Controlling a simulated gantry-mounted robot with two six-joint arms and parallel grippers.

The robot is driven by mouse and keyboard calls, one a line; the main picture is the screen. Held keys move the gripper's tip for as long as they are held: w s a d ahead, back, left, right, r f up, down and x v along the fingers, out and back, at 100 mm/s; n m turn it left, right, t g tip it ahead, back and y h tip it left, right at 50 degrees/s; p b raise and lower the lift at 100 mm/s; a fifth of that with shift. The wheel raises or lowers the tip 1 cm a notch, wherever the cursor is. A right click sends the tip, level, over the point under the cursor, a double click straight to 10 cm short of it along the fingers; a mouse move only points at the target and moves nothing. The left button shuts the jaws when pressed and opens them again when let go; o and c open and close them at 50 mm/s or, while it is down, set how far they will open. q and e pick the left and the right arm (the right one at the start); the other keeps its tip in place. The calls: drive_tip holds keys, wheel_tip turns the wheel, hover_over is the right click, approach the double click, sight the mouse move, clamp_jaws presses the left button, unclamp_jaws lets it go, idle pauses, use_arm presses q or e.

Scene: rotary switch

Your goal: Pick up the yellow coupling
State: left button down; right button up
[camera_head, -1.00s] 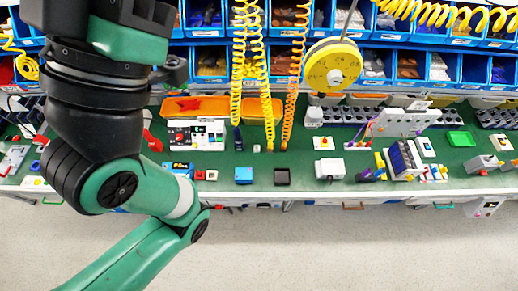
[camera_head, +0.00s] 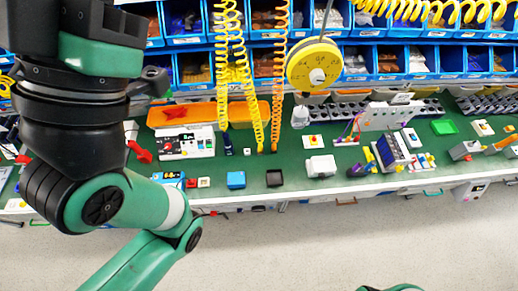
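I cannot make out for certain which thing is the yellow coupling. Small yellow parts (camera_head: 369,155) stand beside a dark blue-and-white module (camera_head: 391,152) on the right half of the bench. My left arm fills the left side, but its fingers do not show. Only a green bit of what looks like my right arm shows at the bottom edge, with no gripper in view.
The green bench (camera_head: 290,178) carries a red-buttoned control box (camera_head: 187,143), a blue block (camera_head: 236,180), a black block (camera_head: 274,178) and a white box (camera_head: 321,166). A yellow reel (camera_head: 313,62) and coiled hoses hang above it. Blue bins stand behind.

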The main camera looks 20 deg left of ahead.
idle(0.4)
use_arm(q)
drive_tip(key=c, duration=0.5)
unclamp_jaws()
